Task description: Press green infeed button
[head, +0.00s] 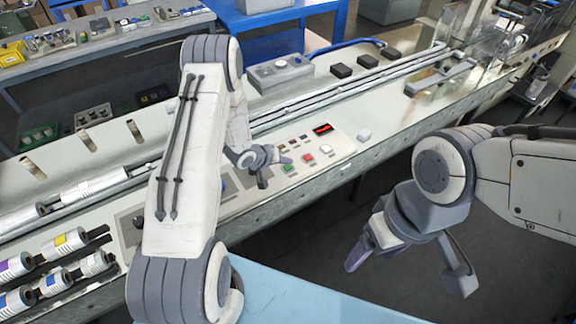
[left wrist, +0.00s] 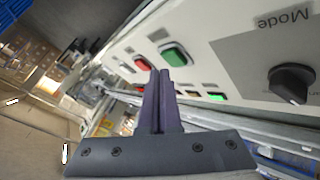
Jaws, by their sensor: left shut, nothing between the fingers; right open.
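The green button (head: 288,168) is on the pale control panel (head: 340,146), left of a red button (head: 308,158) and a white button (head: 326,150). My left gripper (head: 280,158) is over the panel, just beside the green button in the head view. In the left wrist view the shut, empty fingers (left wrist: 160,74) point toward the panel, with their tips just below the green button (left wrist: 174,54) and the red button (left wrist: 142,62). I cannot tell whether they touch it. My right gripper (head: 408,266) is open and empty, in front of the machine above the floor.
A black Mode knob (left wrist: 291,82) sits on the panel to the right in the left wrist view. A red display (head: 322,129) is behind the buttons. Film rolls (head: 62,242) are at the machine's left. A light blue surface (head: 290,298) lies at the front.

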